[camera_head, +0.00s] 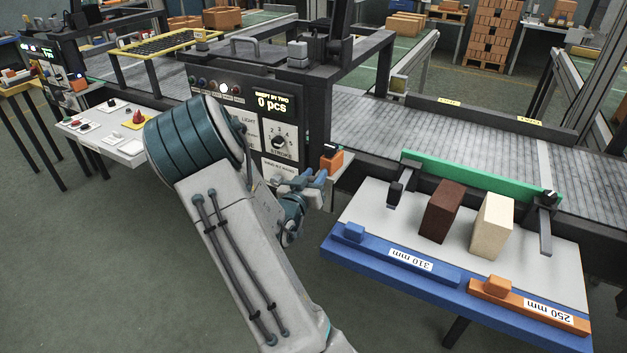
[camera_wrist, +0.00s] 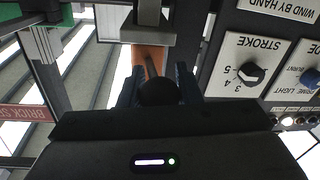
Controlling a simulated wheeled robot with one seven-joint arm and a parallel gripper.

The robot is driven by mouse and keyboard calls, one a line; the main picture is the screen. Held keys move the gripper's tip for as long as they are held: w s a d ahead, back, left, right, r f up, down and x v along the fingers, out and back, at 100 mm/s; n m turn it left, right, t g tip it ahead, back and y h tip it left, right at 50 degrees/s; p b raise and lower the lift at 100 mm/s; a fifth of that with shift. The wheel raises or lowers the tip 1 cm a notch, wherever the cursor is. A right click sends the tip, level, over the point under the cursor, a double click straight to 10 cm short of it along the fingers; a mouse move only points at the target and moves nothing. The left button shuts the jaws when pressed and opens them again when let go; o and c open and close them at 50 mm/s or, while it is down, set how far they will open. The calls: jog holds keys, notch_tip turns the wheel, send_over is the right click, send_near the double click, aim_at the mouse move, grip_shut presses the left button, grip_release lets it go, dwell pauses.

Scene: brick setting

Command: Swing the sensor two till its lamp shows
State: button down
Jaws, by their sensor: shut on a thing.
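The sensor, an orange block (camera_head: 331,160) with a black top, stands at the right end of the grey machine, beside the roller conveyor. In the wrist view its orange body (camera_wrist: 150,58) shows beyond a dark round end (camera_wrist: 158,92). My gripper (camera_head: 318,180) reaches it from the left and front. In the wrist view the blue fingers of my gripper (camera_wrist: 158,88) lie on both sides of the dark round end and are shut on it. No number two can be read on it. I cannot make out a lit lamp on it.
The machine's panel (camera_head: 262,125) has a "0 pcs" display and a stroke dial (camera_head: 279,142). To the right, a table (camera_head: 380,215) holds a dark brick (camera_head: 440,211), a pale brick (camera_head: 491,226), a blue 310 mm bar (camera_head: 400,262) and an orange 250 mm bar (camera_head: 530,305).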

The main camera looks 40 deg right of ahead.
jog(key=shift+s, duration=0.1)
jog(key=c, duration=1.1)
grip_release()
jog(key=p+v, duration=0.1)
jog(key=v, duration=0.3)
jog(key=p+v, duration=0.1)
jog(key=v, duration=0.2)
jog(key=p+v, duration=0.2)
jog(key=v, duration=0.2)
jog(key=shift+a+r, duration=0.3)
jog(key=shift+a, duration=0.05)
jog(key=p, duration=0.2)
jog(key=a+p, duration=0.1)
jog(key=p, duration=0.1)
jog(key=shift+s, duration=0.25)
jog(key=p, duration=0.2)
jog(key=shift+s+a+f+p, duration=0.2)
jog(key=shift+s+a+p, duration=0.1)
jog(key=shift+s, duration=0.1)
